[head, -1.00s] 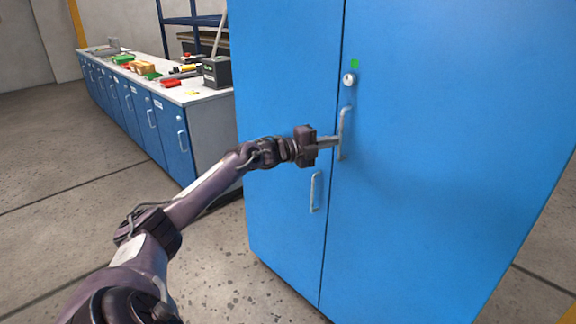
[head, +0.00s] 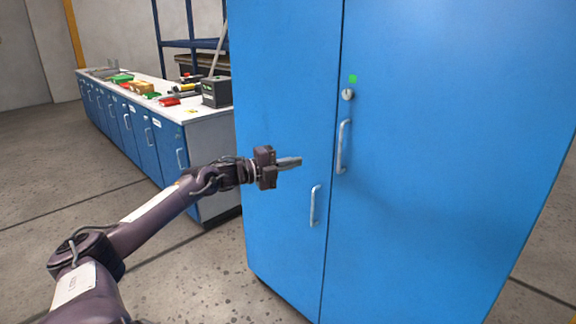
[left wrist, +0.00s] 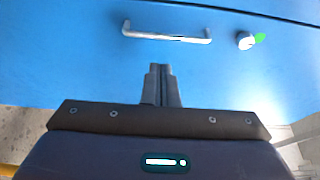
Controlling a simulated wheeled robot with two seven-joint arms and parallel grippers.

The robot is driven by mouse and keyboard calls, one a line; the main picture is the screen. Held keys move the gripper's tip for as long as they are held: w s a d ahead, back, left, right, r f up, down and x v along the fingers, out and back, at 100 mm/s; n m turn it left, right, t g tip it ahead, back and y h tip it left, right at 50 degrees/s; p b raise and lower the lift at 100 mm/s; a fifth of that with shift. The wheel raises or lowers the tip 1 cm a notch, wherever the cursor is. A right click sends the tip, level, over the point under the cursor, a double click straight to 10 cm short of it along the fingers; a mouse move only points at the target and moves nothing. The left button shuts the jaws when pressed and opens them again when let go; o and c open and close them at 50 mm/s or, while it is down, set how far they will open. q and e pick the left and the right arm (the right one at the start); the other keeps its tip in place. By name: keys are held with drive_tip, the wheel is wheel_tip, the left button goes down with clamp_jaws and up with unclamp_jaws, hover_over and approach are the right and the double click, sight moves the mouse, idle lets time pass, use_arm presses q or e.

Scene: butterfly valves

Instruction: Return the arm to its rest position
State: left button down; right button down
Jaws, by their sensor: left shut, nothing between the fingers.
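My left arm (head: 135,215) reaches in from the lower left of the head view. My left gripper (head: 298,161) is shut and empty. It is in front of the left door of a blue cabinet (head: 440,200), left of the right door's handle (head: 343,147) and apart from it. In the left wrist view the shut fingers (left wrist: 160,70) point at the blue door, with a handle (left wrist: 165,35) beyond them and a round lock (left wrist: 245,40) to the right. My right gripper is not in view.
The left door has its own handle (head: 315,205), below my gripper. A green mark (head: 353,78) sits above the lock (head: 348,94). A workbench (head: 190,112) with blue cupboards and several small items stands at the back left. Open floor (head: 60,190) lies left of the arm.

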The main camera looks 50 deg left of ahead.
use_arm(q)
drive_tip(key=shift+s+a+r, duration=0.1)
drive_tip(key=shift+s+a, duration=0.2)
drive_tip(key=shift+s, duration=0.25)
